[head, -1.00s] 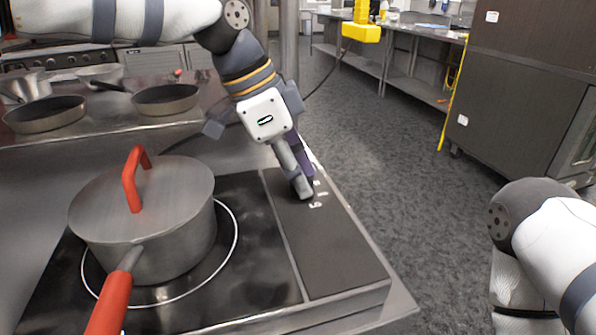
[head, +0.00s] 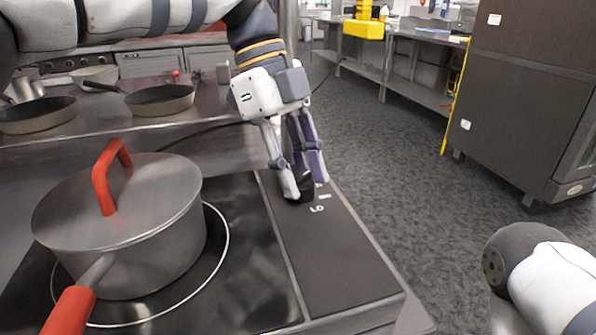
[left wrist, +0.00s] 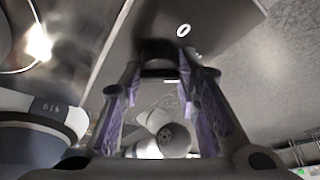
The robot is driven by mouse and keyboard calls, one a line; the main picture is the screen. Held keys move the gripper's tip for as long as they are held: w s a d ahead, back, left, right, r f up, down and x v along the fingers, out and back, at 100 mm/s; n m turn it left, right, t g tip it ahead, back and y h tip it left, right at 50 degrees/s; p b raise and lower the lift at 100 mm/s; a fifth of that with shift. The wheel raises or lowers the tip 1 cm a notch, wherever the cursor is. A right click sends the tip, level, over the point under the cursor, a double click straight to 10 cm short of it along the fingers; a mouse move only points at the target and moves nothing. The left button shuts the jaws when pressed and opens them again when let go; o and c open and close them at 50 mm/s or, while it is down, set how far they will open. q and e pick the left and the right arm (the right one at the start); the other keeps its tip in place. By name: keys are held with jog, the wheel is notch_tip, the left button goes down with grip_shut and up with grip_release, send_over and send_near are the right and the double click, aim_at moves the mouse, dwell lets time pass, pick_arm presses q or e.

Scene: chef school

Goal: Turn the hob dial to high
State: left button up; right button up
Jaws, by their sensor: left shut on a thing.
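The hob dial (head: 304,194) is a small dark knob on the dark strip along the right side of the hob (head: 250,262). White marks show on the strip beside it. My left gripper (head: 305,190) points down with its fingers closed around the dial, hiding most of it. In the left wrist view the dark dial (left wrist: 160,52) sits between the fingertips of my left gripper (left wrist: 160,72). Which mark the dial points at cannot be read. My right arm shows at the lower right of the head view, but its gripper is out of view.
A lidded steel pot (head: 125,220) with red handles stands on the hob left of the dial. Pans (head: 160,99) rest on the steel counter behind. Open grey floor (head: 400,160) lies to the right, with a dark cabinet (head: 525,95) beyond.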

pick_arm(q)
jog(key=shift+f+m, duration=0.1)
jog(key=shift+m, duration=0.3)
jog(key=o, duration=1.2)
jog(key=shift+c, duration=0.2)
